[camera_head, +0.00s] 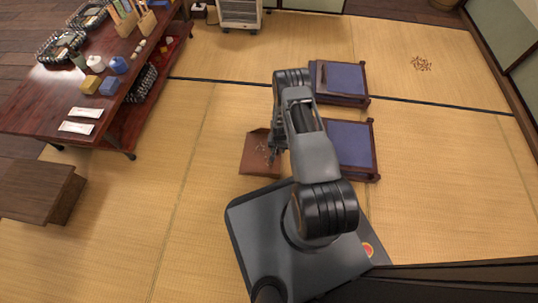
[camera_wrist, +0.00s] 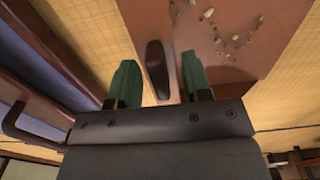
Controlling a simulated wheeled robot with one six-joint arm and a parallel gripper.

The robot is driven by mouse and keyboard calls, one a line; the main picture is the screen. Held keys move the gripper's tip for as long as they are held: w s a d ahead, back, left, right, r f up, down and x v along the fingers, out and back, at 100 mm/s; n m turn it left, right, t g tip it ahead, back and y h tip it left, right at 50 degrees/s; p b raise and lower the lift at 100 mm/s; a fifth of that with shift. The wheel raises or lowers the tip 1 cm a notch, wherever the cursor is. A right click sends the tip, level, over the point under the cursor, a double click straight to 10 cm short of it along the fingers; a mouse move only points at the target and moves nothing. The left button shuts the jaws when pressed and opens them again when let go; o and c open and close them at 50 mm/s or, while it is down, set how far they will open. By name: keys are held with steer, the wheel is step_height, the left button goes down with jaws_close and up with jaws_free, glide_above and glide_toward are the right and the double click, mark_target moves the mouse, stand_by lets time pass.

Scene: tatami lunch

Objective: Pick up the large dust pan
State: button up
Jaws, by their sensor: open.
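The large dust pan (camera_head: 255,165) is reddish brown and lies on the tatami left of my arm. It also fills the upper middle of the wrist view (camera_wrist: 225,30), with small pale bits scattered on its flat face. Its dark rounded handle (camera_wrist: 155,68) shows between my fingertips. My gripper (camera_wrist: 159,78) is open, with one green finger on each side of the handle. I cannot tell whether either finger touches it. In the head view my gripper (camera_head: 276,145) is over the pan's right side and hides part of it.
Two low seats with blue cushions (camera_head: 348,143) (camera_head: 345,78) stand right of my arm. A dark red table (camera_head: 50,108) with bottles, blocks and baskets is at left, a wooden bench (camera_head: 35,188) below it. A grey cart (camera_head: 240,12) stands at the back. The right-hand tatami is mostly clear.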

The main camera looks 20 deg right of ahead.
steer(key=shift+r, duration=0.1)
jaws_close()
stand_by(0.4)
